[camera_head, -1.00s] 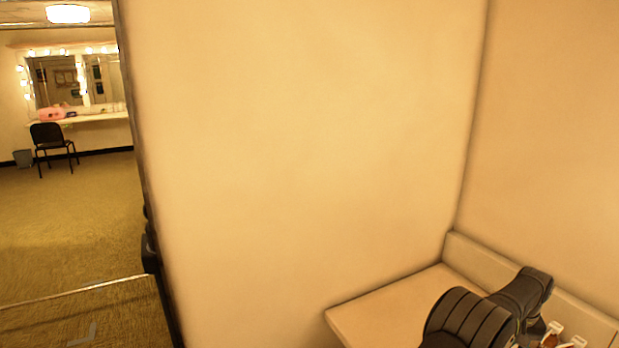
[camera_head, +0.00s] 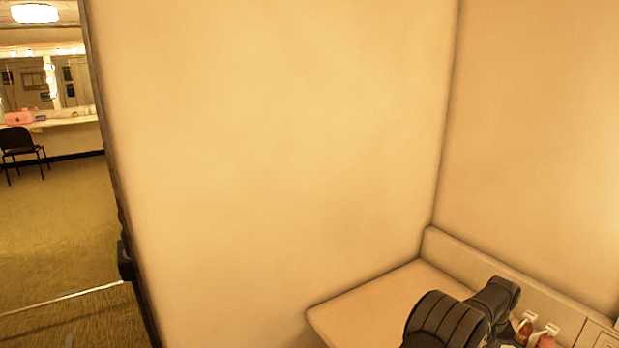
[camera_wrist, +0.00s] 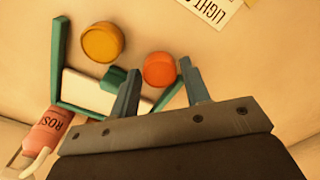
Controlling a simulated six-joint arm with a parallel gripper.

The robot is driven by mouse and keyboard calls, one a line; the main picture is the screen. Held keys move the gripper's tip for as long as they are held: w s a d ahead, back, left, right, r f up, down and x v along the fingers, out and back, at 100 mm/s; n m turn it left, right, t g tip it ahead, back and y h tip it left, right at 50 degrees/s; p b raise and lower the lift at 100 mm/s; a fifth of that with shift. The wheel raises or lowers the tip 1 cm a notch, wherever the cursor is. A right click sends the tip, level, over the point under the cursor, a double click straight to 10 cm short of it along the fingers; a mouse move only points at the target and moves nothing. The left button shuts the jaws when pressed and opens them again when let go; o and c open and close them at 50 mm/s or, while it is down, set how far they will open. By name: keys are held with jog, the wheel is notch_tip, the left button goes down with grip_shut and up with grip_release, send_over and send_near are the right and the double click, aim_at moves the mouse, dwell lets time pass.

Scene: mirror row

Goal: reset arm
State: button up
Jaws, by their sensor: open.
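My gripper (camera_wrist: 158,67) is open in the wrist view, with its two teal-grey fingers apart and nothing held between them. It is over a light counter surface. An orange-red round lid or pot (camera_wrist: 160,70) shows beyond the gap between the fingers; I cannot tell how far below them it is. In the head view my dark arm reaches over the counter (camera_head: 365,310) at the lower right, and my gripper is not visible there.
The wrist view shows a yellow round pot (camera_wrist: 101,41), a teal-edged holder (camera_wrist: 60,60), a pink bottle (camera_wrist: 45,135) and a "LIGHT" card (camera_wrist: 210,12). Small bottles (camera_head: 524,328) stand beside my arm. A plain wall (camera_head: 270,150) fills the middle; open floor (camera_head: 55,220) lies left.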

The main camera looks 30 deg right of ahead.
notch_tip(320, 180, up, 4)
jog(key=shift+s+d+r, duration=0.1)
jog(key=shift+r, duration=0.15)
jog(key=s+a+r, duration=0.4)
jog(key=s+r, duration=0.3)
jog(key=s, duration=0.4)
jog(key=s+a+m, duration=0.3)
jog(key=a, duration=0.6)
jog(key=s+a+m, duration=0.3)
jog(key=s+a, duration=0.1)
jog(key=a, duration=0.6)
jog(key=s+a+m, duration=0.3)
jog(key=a, duration=0.6)
jog(key=shift+w+d+f, duration=0.5)
jog(key=shift+w+f, duration=0.1)
jog(key=shift+w, duration=0.15)
jog(key=shift+w+d+f, duration=0.5)
jog(key=shift+w+f, duration=0.1)
jog(key=shift+w, duration=0.1)
